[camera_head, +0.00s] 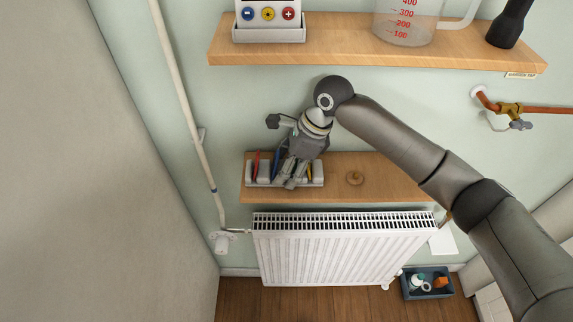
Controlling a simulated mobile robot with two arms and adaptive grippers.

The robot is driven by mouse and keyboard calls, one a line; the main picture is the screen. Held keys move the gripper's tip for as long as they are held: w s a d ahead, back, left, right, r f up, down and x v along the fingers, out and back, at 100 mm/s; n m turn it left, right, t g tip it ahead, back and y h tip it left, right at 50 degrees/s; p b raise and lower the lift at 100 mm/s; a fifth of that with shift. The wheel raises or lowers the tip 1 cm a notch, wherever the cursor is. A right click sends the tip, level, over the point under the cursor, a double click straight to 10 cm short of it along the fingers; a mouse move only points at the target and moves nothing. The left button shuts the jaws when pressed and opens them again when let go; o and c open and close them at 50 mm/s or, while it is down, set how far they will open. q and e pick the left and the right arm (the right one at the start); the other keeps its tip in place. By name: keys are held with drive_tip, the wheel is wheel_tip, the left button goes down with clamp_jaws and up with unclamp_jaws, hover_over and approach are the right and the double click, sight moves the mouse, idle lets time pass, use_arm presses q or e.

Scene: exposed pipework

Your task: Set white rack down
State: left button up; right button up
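The white rack (264,181) is at the left end of the lower wooden shelf (390,184), level and seemingly resting on it. It holds several slim upright tools with red, blue, yellow and dark parts. My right gripper (286,184) reaches down from above, its fingers over the middle of the rack and hiding part of it. The fingers look close together, but whether they are clamped on the rack cannot be told. My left gripper is not in view.
Above are an upper shelf (330,46) with a measuring jug (405,25) and dark torch (510,25). Below are a white radiator (335,250) and dark bin (427,284). A pipe (184,95) runs at left.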

drive_tip(key=o, duration=1.3)
drive_tip(key=shift+o, duration=0.2)
drive_tip(key=shift+d+r, duration=0.15)
drive_tip(key=shift+r, duration=0.25)
drive_tip(key=d+r+b, duration=0.2)
drive_tip(key=r, duration=0.1)
drive_tip(key=shift+d+r, duration=0.3)
drive_tip(key=shift+d, duration=0.05)
drive_tip(key=d+b, duration=0.3)
drive_tip(key=d, duration=0.7)
drive_tip(key=shift+r, duration=0.1)
drive_tip(key=shift+d+r, duration=0.1)
drive_tip(key=shift+d, duration=0.35)
